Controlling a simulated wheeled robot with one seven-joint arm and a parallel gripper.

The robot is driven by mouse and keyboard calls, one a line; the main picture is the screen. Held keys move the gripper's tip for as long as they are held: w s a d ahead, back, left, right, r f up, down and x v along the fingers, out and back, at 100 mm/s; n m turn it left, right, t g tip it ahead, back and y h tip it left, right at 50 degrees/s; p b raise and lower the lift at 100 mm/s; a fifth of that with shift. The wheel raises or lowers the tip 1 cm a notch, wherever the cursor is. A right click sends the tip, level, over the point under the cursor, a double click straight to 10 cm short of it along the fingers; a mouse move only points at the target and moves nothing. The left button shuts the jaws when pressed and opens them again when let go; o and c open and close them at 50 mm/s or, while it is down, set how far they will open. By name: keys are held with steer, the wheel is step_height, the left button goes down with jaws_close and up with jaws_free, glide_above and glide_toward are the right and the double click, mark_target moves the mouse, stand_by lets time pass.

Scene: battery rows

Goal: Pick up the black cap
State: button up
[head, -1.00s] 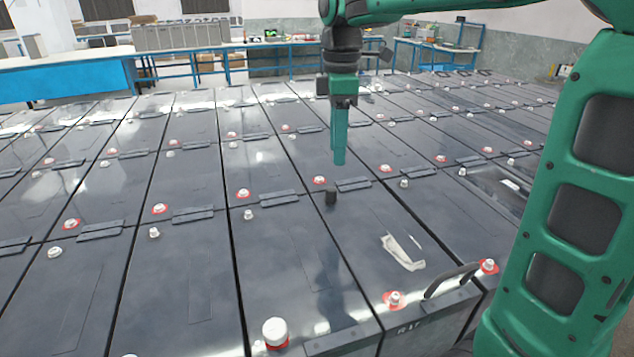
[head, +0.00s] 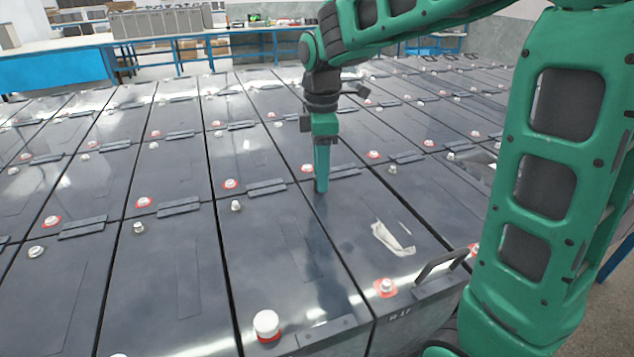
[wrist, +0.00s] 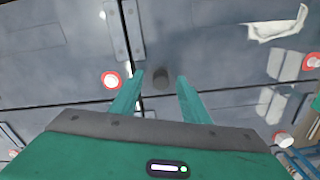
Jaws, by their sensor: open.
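The black cap (wrist: 161,78) is a small dark cylinder standing on a dark battery top. In the wrist view it lies just beyond my fingertips, in line with the gap between them. My gripper (wrist: 158,80) is open, with its two green fingers apart and nothing between them. In the head view my gripper (head: 321,188) points down close above the battery top, and the cap is hidden behind or beneath the fingers there.
Rows of dark batteries (head: 290,235) fill the floor, with white and red terminal caps (head: 267,325) standing up. A black handle (head: 443,268) and a torn pale label (head: 393,238) are at the right. A blue bench (head: 55,70) stands behind.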

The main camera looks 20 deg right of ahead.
steer(key=shift+f, duration=0.3)
steer(key=shift+c, duration=0.7)
steer(key=c, duration=0.9)
steer(key=shift+w+r, duration=0.1)
steer(key=shift+r, duration=0.05)
steer(key=shift+r, duration=0.55)
step_height(320, 180, up, 3)
steer(key=shift+f, duration=0.1)
steer(key=s+a+r, duration=0.1)
steer(key=a+r, duration=0.1)
steer(key=a, duration=0.1)
steer(key=s+a+r, duration=0.1)
steer(key=a+r, duration=0.1)
steer(key=a, duration=0.2)
steer(key=s+a+r, duration=0.1)
steer(key=a+r, duration=0.2)
steer(key=a, duration=0.1)
steer(key=shift+s+a, duration=0.1)
steer(key=shift+s, duration=0.15)
